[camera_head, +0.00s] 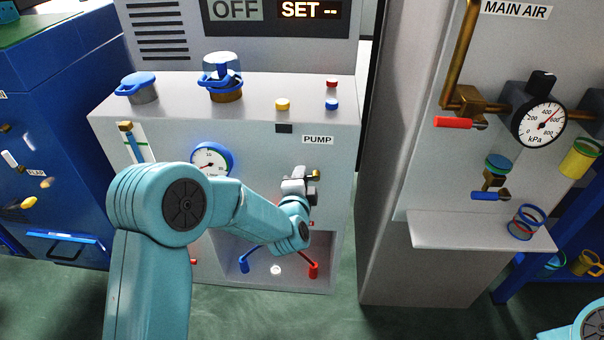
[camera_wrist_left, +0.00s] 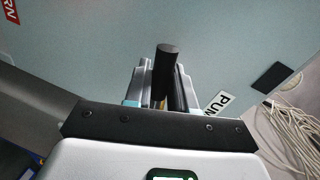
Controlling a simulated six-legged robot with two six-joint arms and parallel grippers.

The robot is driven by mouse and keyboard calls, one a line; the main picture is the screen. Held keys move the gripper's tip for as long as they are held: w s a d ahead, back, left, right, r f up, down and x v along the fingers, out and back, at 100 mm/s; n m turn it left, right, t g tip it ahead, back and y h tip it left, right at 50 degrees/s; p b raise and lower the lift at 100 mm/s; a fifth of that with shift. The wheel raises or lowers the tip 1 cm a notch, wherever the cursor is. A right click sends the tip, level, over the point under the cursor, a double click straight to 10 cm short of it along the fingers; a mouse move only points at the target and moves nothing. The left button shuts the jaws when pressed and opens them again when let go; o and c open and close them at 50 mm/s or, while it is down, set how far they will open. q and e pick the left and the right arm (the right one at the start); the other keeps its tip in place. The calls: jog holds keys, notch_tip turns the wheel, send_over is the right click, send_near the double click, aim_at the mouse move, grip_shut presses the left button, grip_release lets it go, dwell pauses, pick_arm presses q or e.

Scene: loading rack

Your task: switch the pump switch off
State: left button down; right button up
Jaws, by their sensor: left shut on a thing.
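The pump switch shows in the left wrist view as a dark cylindrical lever (camera_wrist_left: 167,62) with a bit of brass beside it, standing between my left fingers. In the head view a brass part of it (camera_head: 316,175) shows just right of the fingers, below the PUMP label (camera_head: 318,139). My left gripper (camera_head: 299,185) is at the front of the grey pump cabinet (camera_head: 260,145), shut on the lever. It also shows in the left wrist view (camera_wrist_left: 164,88). The fingers hide much of the switch, and I cannot tell its position. My right gripper is out of view.
The display above reads OFF (camera_head: 235,10) and SET --. A pressure gauge (camera_head: 211,160) sits left of the gripper. Blue (camera_head: 250,259) and red (camera_head: 312,267) levers stand in the recess below. A shelf (camera_head: 480,232) juts out at the right.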

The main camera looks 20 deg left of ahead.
pick_arm(q)
jog(key=shift+r+m+y+p, duration=0.3)
jog(key=shift+r+m+p, duration=0.05)
jog(key=shift+m+p, duration=0.45)
jog(key=c, duration=1.1)
grip_release()
jog(key=shift+s, duration=0.1)
jog(key=v, duration=1.6)
jog(key=shift+r, duration=0.2)
